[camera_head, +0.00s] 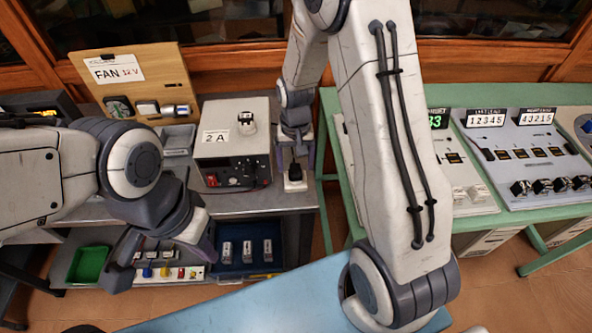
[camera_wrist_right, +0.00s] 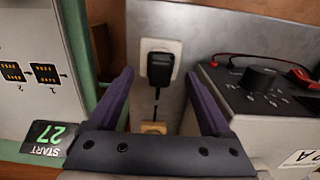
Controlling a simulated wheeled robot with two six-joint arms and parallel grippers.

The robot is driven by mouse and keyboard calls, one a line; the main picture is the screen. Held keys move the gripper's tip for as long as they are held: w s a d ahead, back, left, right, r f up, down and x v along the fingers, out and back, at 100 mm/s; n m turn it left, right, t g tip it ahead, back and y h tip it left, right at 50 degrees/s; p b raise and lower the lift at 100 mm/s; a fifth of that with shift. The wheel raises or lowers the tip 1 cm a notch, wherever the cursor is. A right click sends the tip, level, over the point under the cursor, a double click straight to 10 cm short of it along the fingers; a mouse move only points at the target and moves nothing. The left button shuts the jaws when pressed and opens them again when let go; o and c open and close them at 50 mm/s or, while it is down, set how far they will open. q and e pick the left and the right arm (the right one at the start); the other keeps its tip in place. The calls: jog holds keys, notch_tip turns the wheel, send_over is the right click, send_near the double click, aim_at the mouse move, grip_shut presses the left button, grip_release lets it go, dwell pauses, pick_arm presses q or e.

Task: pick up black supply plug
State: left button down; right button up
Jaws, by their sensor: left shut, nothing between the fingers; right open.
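The black supply plug (camera_wrist_right: 160,68) sits on a white socket plate (camera_wrist_right: 172,46) on a grey metal surface in the right wrist view. It also shows in the head view (camera_head: 294,173), on the bench right of the power supply box. My right gripper (camera_wrist_right: 159,85) is open, its two purple fingers on either side of the plug with gaps. In the head view my right gripper (camera_head: 294,158) points down at the plug. My left gripper (camera_head: 118,279) is shut and empty, low at the left by the lower shelf.
The grey power supply box (camera_head: 233,172) labelled 2A, with a knob and red leads (camera_wrist_right: 270,62), stands close beside my right gripper. A green bench (camera_head: 328,103) with counter panels is on the right. A fan board (camera_head: 165,75), a green tray (camera_head: 89,264) and a blue tray (camera_head: 230,266) are at left.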

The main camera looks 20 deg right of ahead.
notch_tip(320, 180, down, 2)
jog(key=shift+f, duration=0.2)
grip_shut()
jog(key=shift+r, duration=0.45)
jog(key=r, duration=0.2)
jog(key=s+r, duration=0.1)
jog(key=r, duration=0.1)
jog(key=shift+d+b, duration=0.1)
jog(key=shift+b, duration=0.3)
jog(key=s+d+r, duration=0.1)
jog(key=s+r, duration=0.5)
jog(key=s, duration=0.4)
jog(key=shift+s+d+b, duration=0.3)
jog(key=shift+d+b, duration=0.05)
jog(key=shift+r, duration=0.1)
